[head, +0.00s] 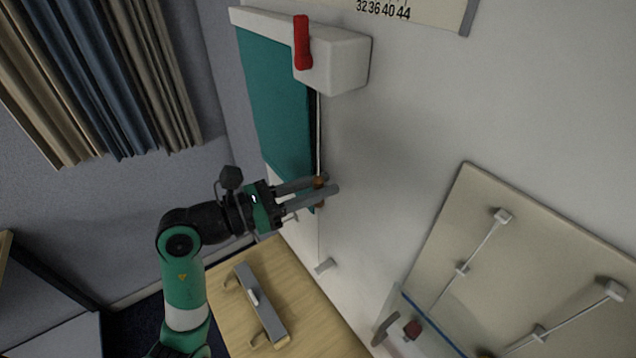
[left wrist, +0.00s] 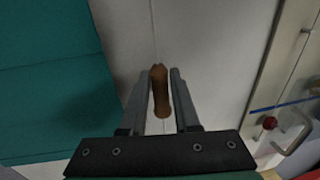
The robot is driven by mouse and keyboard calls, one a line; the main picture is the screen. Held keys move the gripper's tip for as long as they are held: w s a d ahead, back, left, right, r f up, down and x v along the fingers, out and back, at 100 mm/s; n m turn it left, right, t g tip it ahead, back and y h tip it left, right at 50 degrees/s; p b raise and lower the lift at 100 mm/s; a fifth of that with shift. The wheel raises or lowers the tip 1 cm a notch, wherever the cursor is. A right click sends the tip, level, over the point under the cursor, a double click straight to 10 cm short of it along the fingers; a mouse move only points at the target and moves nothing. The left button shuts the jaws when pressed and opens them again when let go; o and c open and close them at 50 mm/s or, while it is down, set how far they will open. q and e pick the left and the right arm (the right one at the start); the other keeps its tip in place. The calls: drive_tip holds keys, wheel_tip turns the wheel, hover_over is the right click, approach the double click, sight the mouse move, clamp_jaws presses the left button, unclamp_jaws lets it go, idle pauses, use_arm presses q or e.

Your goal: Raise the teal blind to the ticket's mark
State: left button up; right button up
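The teal blind (head: 275,100) hangs from a white headbox (head: 340,62) on the wall and also fills the left side of the left wrist view (left wrist: 50,80). A thin cord (head: 318,130) runs down beside it to a brown pull (left wrist: 161,92). The fingers partly hide the pull in the head view. My right gripper is not in view. I cannot make out a ticket's mark.
A red handle (head: 302,42) sits on the headbox. A printed panel (head: 430,8) reading 32 36 40 44 is above. A wooden table (head: 310,322) with a grey bar-like object (head: 262,305) is below. A beige board (head: 560,260) with rods is at right; curtains (head: 110,75) hang at left.

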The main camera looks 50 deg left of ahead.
use_arm(q)
drive_tip(key=shift+o, duration=1.3)
drive_tip(key=shift+s, duration=0.1)
drive_tip(key=v, duration=1.1)
drive_tip(key=shift+s, duration=0.25)
drive_tip(key=shift+a+r, duration=0.1)
